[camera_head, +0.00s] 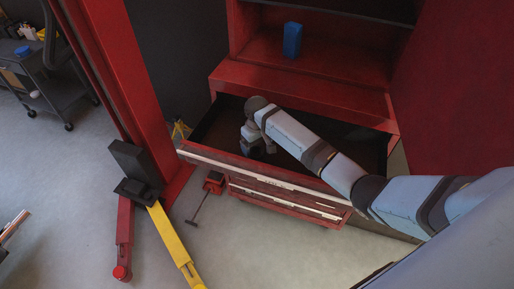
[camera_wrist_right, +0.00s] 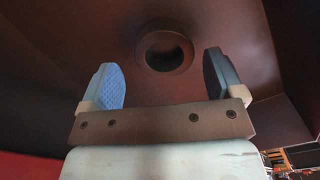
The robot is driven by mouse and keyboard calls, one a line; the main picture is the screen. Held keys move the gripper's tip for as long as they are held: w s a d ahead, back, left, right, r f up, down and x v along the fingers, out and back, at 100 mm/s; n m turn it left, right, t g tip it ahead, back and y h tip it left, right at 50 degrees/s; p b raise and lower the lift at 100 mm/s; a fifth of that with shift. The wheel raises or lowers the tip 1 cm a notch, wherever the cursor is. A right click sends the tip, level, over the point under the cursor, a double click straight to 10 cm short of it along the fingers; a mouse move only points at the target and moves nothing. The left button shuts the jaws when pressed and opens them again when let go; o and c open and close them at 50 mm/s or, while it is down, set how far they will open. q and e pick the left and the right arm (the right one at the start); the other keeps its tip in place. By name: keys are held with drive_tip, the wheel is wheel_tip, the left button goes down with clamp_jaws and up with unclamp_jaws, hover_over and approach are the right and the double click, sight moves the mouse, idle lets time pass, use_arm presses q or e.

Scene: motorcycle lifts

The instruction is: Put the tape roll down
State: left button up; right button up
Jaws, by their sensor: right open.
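The tape roll (camera_wrist_right: 165,50) is a dark ring with a round hole, lying on the brownish floor of what looks like the open drawer (camera_head: 290,182). In the right wrist view it lies between and beyond the two blue-padded fingers of my right gripper (camera_wrist_right: 160,62). The fingers stand wide apart, with a visible gap on both sides of the roll. In the head view my right arm reaches from the right into the drawer, and the right gripper (camera_head: 256,146) points down inside it. The roll cannot be made out in the head view. My left gripper is not in view.
The red cabinet (camera_head: 330,78) rises behind the drawer, with a blue box (camera_head: 292,40) on its shelf. A red lift post (camera_head: 118,75) stands left, with a yellow arm (camera_head: 178,248) on the floor. A dark cart (camera_head: 50,85) is at the far left.

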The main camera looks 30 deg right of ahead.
sight(257, 149)
wheel_tip(257, 149, up, 10)
drive_tip(key=shift+r, duration=0.15)
idle(0.6)
